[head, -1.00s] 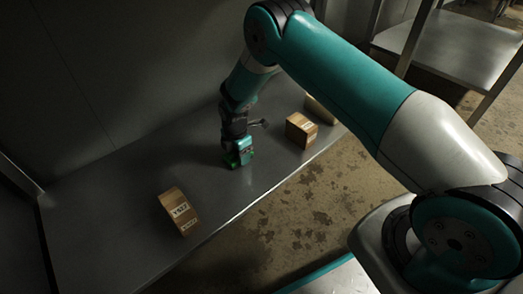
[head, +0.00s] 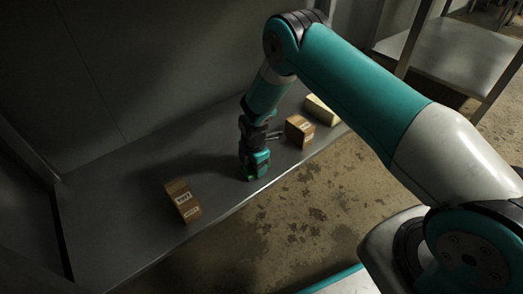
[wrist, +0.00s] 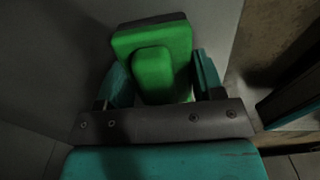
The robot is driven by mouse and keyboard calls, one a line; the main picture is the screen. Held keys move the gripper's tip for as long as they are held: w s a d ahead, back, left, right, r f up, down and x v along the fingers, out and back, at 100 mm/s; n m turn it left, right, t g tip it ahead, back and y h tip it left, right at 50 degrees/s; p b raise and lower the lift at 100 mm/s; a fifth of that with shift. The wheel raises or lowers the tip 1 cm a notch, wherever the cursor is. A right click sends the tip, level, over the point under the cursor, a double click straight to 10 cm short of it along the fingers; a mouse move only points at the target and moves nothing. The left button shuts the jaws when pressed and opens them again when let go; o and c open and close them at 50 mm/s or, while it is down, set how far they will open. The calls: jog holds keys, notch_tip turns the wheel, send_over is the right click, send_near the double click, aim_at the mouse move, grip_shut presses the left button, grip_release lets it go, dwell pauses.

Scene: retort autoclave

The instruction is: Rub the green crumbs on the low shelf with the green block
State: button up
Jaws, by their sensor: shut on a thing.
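My gripper (head: 255,168) points down at the grey low shelf (head: 120,205), near its front edge. It is shut on the green block (wrist: 177,40), which sits between the two fingers in the wrist view. In the head view only a small bit of the block (head: 248,178) shows under the gripper, at or very near the shelf surface; contact cannot be made out. I cannot see any green crumbs in these frames; the gripper, block and dark shading may hide them.
A labelled cardboard box (head: 182,201) stands on the shelf left of my gripper. Another cardboard box (head: 299,131) and a pale box (head: 321,109) stand to the right. A dark wall (head: 110,70) rises behind. Bare shelf lies between the left box and my gripper.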

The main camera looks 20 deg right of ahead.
jog(key=shift+s+d, duration=0.1)
jog(key=shift+s, duration=0.3)
jog(key=shift+s+r+p, duration=0.15)
jog(key=shift+r+p, duration=0.25)
jog(key=shift+p, duration=0.1)
jog(key=shift+r+p, duration=0.35)
jog(key=shift+r, duration=0.6)
notch_tip(320, 180, up, 5)
jog(key=p, duration=0.4)
jog(key=shift+r+p, duration=0.2)
jog(key=shift+p, duration=0.15)
jog(key=shift+s, duration=0.1)
